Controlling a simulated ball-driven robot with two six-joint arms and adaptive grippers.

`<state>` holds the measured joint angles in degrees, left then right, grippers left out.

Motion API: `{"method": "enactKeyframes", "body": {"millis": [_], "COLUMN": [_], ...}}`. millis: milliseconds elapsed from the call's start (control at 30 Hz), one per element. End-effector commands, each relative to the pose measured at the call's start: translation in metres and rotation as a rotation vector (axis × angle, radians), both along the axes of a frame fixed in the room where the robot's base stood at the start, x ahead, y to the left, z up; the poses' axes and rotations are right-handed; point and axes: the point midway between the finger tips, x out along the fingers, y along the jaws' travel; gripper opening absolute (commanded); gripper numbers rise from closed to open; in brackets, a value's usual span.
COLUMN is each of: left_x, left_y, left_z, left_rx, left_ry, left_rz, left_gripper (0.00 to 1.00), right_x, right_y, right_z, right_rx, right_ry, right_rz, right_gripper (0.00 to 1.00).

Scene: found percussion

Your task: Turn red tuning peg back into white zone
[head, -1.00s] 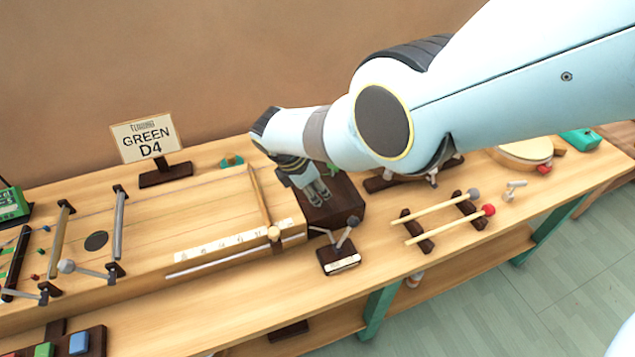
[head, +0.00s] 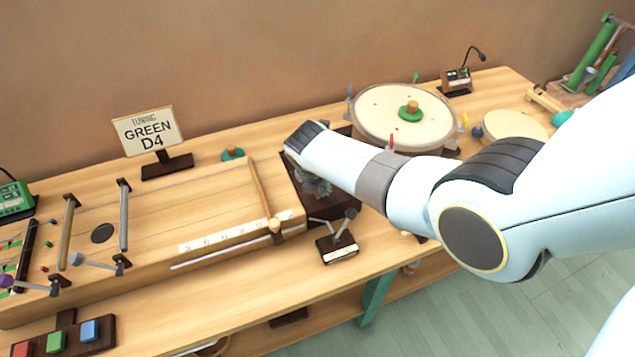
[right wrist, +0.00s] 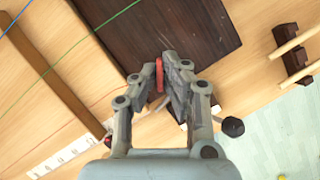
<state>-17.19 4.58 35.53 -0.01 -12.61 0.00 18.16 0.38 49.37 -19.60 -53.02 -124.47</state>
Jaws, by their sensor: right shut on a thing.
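The red tuning peg (right wrist: 159,76) stands at the dark brown end block (right wrist: 150,30) in the right wrist view. My right gripper (right wrist: 158,82) is shut on it, with one finger on each side of the peg. In the head view the gripper (head: 316,187) is at the block, on the right end of the long wooden string box (head: 200,205). My forearm hides the peg and much of the block there. I cannot make out a white zone at the peg in either view. My left gripper is not in view.
A large round drum (head: 402,117) stands behind my right arm. A sign reading "TUNING GREEN D4" (head: 148,133) stands behind the box.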

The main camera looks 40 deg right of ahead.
Motion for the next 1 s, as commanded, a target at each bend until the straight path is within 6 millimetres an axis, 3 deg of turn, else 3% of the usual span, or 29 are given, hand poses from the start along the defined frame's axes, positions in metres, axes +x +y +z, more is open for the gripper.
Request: {"method": "enactKeyframes", "body": {"millis": [500,1000], "left_x": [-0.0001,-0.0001], "left_y": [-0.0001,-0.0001], "left_z": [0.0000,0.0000], "left_rx": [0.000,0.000], "left_ry": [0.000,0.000], "left_rz": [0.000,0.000], "left_gripper": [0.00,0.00], "right_x": [-0.0008,-0.0014], "right_y": [-0.0016,-0.0011], "right_z": [0.0002,-0.0004], "right_rx": [0.000,0.001], "right_ry": [-0.001,0.001], "right_rz": [0.403,0.525], "right_gripper": [0.00,0.00]}}
